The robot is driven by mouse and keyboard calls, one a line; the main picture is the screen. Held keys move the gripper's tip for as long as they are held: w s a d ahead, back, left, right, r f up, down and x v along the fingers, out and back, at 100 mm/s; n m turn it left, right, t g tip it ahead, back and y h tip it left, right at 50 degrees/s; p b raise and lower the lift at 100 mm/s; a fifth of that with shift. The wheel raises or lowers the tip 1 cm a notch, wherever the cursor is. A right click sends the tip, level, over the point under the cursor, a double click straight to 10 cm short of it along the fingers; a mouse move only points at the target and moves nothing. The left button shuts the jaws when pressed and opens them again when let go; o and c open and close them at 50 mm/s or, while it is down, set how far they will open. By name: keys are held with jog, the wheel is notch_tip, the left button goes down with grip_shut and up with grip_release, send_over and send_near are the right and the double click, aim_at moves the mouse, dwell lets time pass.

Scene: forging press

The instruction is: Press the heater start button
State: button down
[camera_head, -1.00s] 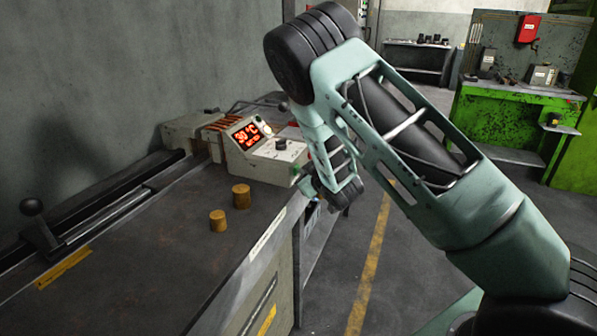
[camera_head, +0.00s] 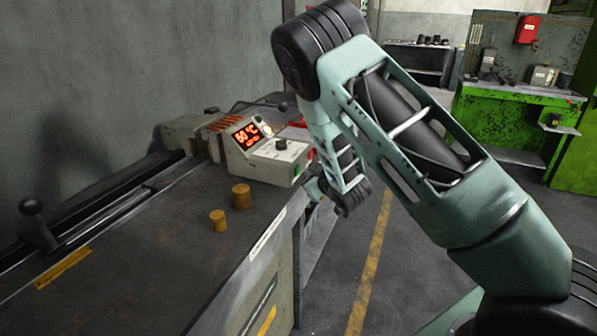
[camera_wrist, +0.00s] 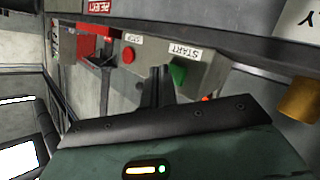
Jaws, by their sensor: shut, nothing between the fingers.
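The green start button (camera_wrist: 178,74) sits under a START label on a grey panel in the wrist view. A red stop button (camera_wrist: 128,55) sits beside it, under a STOP label. My gripper (camera_wrist: 160,72) is shut and empty, its fingertips just left of the green button; I cannot tell whether they touch it. In the head view the heater control box (camera_head: 268,155) stands on the bench, with a lit display (camera_head: 246,136) that seems to read 60 °C. My arm hides most of my gripper there.
Two brass-coloured cylinders (camera_head: 241,196) (camera_head: 218,220) stand on the dark bench top (camera_head: 150,250) in front of the control box. A lever with a black knob (camera_head: 31,206) is at the left. A green workbench (camera_head: 505,125) stands at the far right, with open floor between.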

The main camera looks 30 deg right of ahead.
jog(key=s+d, duration=0.1)
jog(key=s, duration=0.1)
jog(key=s+d, duration=0.1)
jog(key=d, duration=0.1)
jog(key=shift+s+b, duration=0.35)
jog(key=shift+s, duration=0.05)
dwell(0.6)
jog(key=s+a+r+g+y, duration=0.2)
jog(key=s+a+g, duration=0.3)
jog(key=a, duration=0.6)
jog(key=s+a+r+g+y, duration=0.1)
jog(key=s+a+g, duration=0.2)
jog(key=s+a, duration=0.65)
jog(key=s+a+r+n+g, duration=0.1)
jog(key=s+a+r+g, duration=0.2)
jog(key=s, duration=0.8)
jog(key=s+a+r+n+g+h, duration=0.1)
jog(key=s+a, duration=0.4)
jog(key=s, duration=0.6)
notch_tip(320, 180, up, 2)
jog(key=n+g, duration=0.1)
jog(key=g, duration=0.1)
jog(key=shift+s+a+g, duration=0.2)
jog(key=shift+a+g, duration=0.1)
jog(key=shift+a, duration=0.05)
